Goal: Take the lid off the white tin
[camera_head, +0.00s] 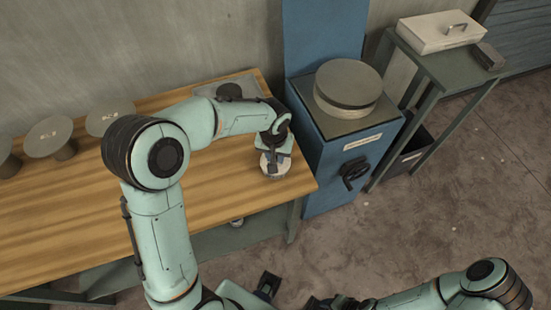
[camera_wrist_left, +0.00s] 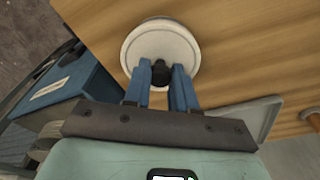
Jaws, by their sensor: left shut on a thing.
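The white tin shows from above in the left wrist view as a round, off-white lid (camera_wrist_left: 163,38) with a raised rim and a small black knob (camera_wrist_left: 160,72). My left gripper (camera_wrist_left: 161,77) is shut on the knob, one blue finger on each side. In the head view my left gripper (camera_head: 272,160) points down over the right end of the wooden table, mostly hiding the white tin (camera_head: 264,164). I cannot tell whether the lid sits on the tin or is lifted slightly.
The wooden table (camera_head: 60,225) carries several grey round-topped stands at left and a grey tray (camera_head: 246,84) at the back. A blue pedestal (camera_head: 322,160) with a round stack (camera_head: 348,85) stands close on the right.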

